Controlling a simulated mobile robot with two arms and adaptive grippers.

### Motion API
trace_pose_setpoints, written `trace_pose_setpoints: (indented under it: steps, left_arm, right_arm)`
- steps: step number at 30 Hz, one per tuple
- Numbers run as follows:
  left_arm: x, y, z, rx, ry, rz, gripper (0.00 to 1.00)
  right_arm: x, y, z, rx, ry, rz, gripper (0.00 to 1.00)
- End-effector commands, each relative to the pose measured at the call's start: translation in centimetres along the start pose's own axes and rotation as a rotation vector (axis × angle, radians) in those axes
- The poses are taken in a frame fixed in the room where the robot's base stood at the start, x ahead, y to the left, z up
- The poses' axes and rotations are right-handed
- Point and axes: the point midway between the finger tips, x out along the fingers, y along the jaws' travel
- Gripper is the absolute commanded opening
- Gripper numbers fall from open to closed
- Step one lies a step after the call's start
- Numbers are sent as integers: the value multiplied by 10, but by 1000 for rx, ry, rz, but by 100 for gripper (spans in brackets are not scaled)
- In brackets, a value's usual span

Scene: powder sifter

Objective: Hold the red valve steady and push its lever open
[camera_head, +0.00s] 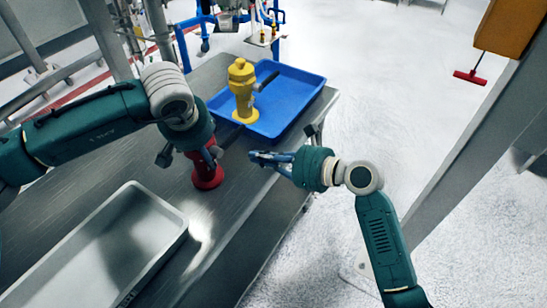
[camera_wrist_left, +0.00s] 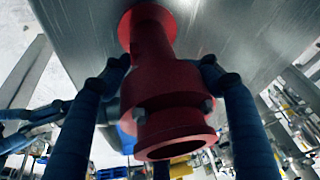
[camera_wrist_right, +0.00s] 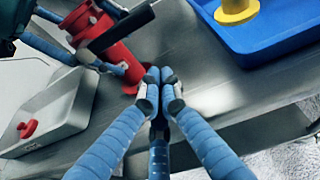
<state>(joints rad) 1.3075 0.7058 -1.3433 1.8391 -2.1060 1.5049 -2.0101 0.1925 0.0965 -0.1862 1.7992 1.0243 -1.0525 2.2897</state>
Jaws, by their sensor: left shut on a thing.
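The red valve (camera_head: 207,176) stands on the metal table in the head view. Its dark lever (camera_head: 231,136) sticks out toward the upper right; it also shows in the right wrist view (camera_wrist_right: 122,28). My left gripper (camera_wrist_left: 160,72) is shut on the red valve, with a finger on each side of its body. My wrist hides the valve's upper part in the head view. My right gripper (camera_head: 254,157) is to the right of the valve, apart from it. Its fingertips meet in the right wrist view (camera_wrist_right: 160,78), with nothing between them. The lever is beyond them at upper left.
A yellow valve (camera_head: 242,92) stands in the blue tray (camera_head: 296,88) behind the red valve. A grey tray (camera_head: 182,226) lies at the front left of the table; a small red part (camera_wrist_right: 27,129) shows in it in the right wrist view. The table's right edge runs below my right gripper.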

Motion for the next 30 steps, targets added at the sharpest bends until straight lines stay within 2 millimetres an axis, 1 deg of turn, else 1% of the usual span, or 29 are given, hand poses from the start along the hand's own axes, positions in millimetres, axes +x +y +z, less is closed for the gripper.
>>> trace_pose_setpoints:
  steps: [1, 5, 6, 9, 13, 17, 30]
  left_arm:
    - [5, -3, 6, 4, -16, -11, 3]
    - [5, -3, 6, 4, -16, -11, 3]
    - [5, -3, 6, 4, -16, -11, 3]
    - [6, -4, 6, 4, -15, -12, 3]
    - [6, -4, 6, 4, -15, -12, 3]
    - [6, -4, 6, 4, -16, -11, 3]
    - [5, -3, 6, 4, -16, -11, 3]
  right_arm:
    - [12, 1, 1, 0, -1, 3, 0]
    - [38, 1, 0, 1, 0, 2, 0]
    - [32, -1, 10, -7, -3, -1, 0]
    - [26, 0, 23, -6, -2, -1, 0]
    - [22, 0, 33, -3, 0, 0, 0]
    - [21, 0, 37, -2, 1, 0, 0]
    - [20, 0, 38, -12, 1, -4, 0]
